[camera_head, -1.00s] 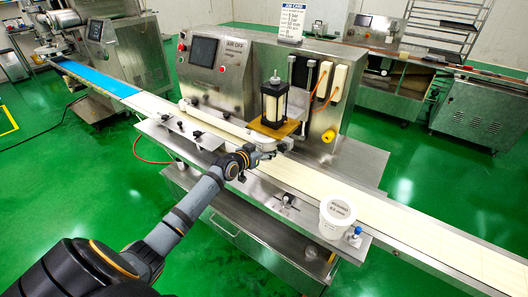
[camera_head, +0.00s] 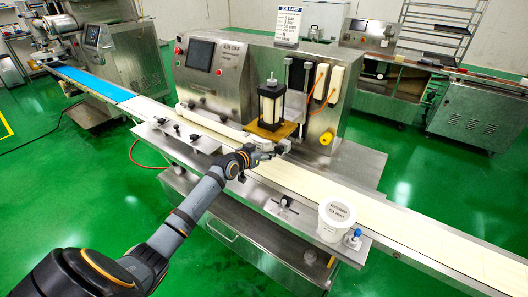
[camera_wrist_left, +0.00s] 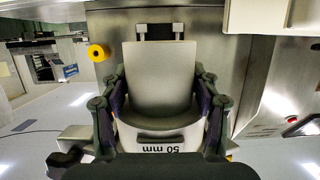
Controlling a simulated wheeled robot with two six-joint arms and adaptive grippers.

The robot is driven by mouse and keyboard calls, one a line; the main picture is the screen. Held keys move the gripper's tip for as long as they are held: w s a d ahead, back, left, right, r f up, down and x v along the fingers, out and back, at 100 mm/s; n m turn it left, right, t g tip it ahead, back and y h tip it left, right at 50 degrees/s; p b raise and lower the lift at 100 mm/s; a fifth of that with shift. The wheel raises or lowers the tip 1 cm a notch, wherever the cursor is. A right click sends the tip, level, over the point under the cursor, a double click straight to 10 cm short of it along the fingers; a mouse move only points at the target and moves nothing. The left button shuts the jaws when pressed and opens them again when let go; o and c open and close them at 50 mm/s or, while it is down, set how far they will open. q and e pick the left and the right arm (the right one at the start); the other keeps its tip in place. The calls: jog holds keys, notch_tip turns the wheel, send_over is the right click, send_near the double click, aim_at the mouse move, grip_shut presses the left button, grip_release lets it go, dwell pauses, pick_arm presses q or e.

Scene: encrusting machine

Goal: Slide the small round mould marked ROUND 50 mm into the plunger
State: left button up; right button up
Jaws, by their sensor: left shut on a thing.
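My left gripper (camera_head: 276,150) is at the machine's front, just below and in front of the plunger (camera_head: 269,104), a dark-framed cylinder with a pale body above a yellow-brown plate (camera_head: 271,130). In the left wrist view the gripper's two fingers are shut on the sides of a pale mould (camera_wrist_left: 160,138). My right gripper is not in view.
The conveyor belt (camera_head: 400,217) runs along the machine's front. A labelled white tub (camera_head: 336,219) stands near its front edge at right. A yellow knob (camera_head: 327,137) sticks out right of the plunger. The job card (camera_head: 288,25) stands on top.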

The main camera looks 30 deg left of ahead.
pick_arm(q)
jog(key=shift+w, duration=0.1)
dwell(0.3)
jog(key=shift+w+b, duration=0.5)
jog(key=shift+b, duration=0.05)
jog(key=shift+w+d+r, duration=0.1)
jog(key=shift+w, duration=0.1)
jog(key=shift+w+b, duration=0.9)
jog(key=o, duration=1.8)
jog(key=shift+o, duration=0.2)
jog(key=shift+o, duration=1.2)
